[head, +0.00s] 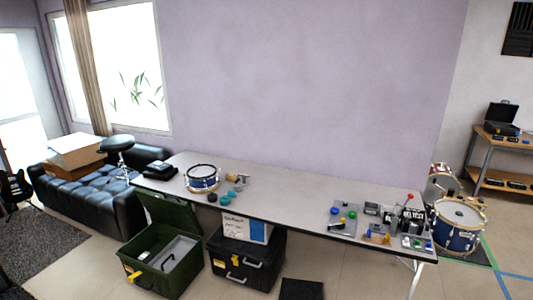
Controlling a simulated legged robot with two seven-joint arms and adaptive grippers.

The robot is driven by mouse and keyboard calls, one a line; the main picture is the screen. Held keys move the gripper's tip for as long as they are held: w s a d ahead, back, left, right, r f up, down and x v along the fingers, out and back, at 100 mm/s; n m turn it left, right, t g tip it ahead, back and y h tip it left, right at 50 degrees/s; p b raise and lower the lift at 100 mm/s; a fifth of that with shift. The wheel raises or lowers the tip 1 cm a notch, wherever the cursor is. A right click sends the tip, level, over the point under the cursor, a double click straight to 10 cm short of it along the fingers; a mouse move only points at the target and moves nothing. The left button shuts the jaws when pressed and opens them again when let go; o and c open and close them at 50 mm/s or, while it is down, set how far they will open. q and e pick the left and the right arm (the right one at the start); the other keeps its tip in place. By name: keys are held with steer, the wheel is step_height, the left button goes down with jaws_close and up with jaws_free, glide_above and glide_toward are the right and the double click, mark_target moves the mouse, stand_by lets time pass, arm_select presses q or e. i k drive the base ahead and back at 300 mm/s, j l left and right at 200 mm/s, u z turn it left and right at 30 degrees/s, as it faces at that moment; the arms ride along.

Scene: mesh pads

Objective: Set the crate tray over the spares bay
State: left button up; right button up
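An open dark green crate (176,287) stands on the floor at the lower left, in front of the table, with its lid (168,214) raised at the back. A grey tray (184,249) with a dark handle sits inside it, towards the right. The left part of the crate is uncovered, and a small white and dark item (146,256) shows there. I cannot make out any label naming the spares bay. Neither of my grippers is in view.
A long table (285,196) holds a snare drum (202,178), small teal items and, at right, a cluster of gadgets. A black case (246,269) stands right of the crate with a white box (245,229) on it. A black sofa (120,205) is at left.

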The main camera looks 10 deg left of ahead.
mark_target(165, 262)
steer(key=i+u, duration=0.35)
steer(key=i, duration=0.2)
steer(key=i+u, duration=0.35)
steer(key=i, duration=0.25)
steer(key=i+l+u, duration=0.35)
steer(key=i, duration=0.15)
steer(key=i+j, duration=0.05)
steer(key=j, duration=0.05)
